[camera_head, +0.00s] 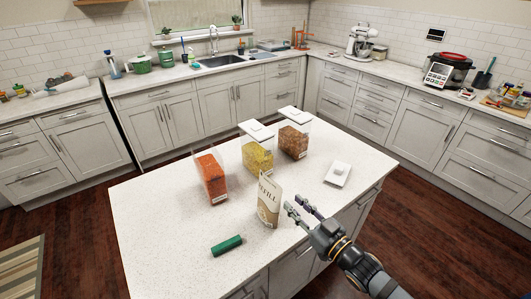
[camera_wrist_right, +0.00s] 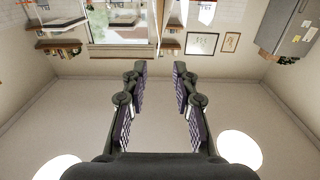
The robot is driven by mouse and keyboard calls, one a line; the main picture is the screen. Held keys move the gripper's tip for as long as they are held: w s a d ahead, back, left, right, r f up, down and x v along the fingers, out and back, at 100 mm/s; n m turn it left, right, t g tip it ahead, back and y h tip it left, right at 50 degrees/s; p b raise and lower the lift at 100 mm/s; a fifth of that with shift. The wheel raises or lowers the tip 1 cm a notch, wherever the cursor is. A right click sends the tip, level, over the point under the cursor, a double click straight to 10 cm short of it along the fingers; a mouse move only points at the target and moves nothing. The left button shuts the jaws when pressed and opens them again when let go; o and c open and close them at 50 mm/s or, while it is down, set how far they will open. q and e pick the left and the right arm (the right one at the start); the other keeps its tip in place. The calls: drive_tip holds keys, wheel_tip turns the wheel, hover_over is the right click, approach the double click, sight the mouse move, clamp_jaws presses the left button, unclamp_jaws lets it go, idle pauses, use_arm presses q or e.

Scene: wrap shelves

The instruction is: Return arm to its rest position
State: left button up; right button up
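My right gripper (camera_head: 296,204) reaches in from the lower right in the head view, over the island's right front part, just right of a paper bag (camera_head: 269,200). In the right wrist view the gripper (camera_wrist_right: 160,69) has its two fingers apart with nothing between them. That view looks at the ceiling and the upper walls, upside down or tilted. The fingertips look apart from the bag in the head view; the exact gap cannot be told. My left gripper is not in view.
The white island (camera_head: 155,215) holds a container of red-orange food (camera_head: 212,178), one of yellow food (camera_head: 257,155), one of brown food (camera_head: 294,139), a white lid (camera_head: 338,173) and a green cylinder (camera_head: 226,245). The island's left part is clear. Counters line the walls.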

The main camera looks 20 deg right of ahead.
drive_tip(key=s+d+f+m+g+h, duration=0.25)
drive_tip(key=f+g+h, duration=0.3)
drive_tip(key=f, duration=0.35)
drive_tip(key=s+f+g+h, duration=0.1)
drive_tip(key=s+f+g, duration=0.1)
drive_tip(key=s+g, duration=0.3)
drive_tip(key=s+f+g, duration=0.2)
drive_tip(key=s+f, duration=0.1)
drive_tip(key=s, duration=0.4)
wheel_tip(320, 180, down, 26)
drive_tip(key=s+d+g+b, duration=0.1)
drive_tip(key=s+d+g, duration=0.1)
drive_tip(key=s+d, duration=0.1)
drive_tip(key=s+d+f+g+b, duration=0.1)
drive_tip(key=s+f, duration=1.7)
drive_tip(key=s, duration=0.1)
drive_tip(key=shift+f+m, duration=0.4)
drive_tip(key=shift+m, duration=0.05)
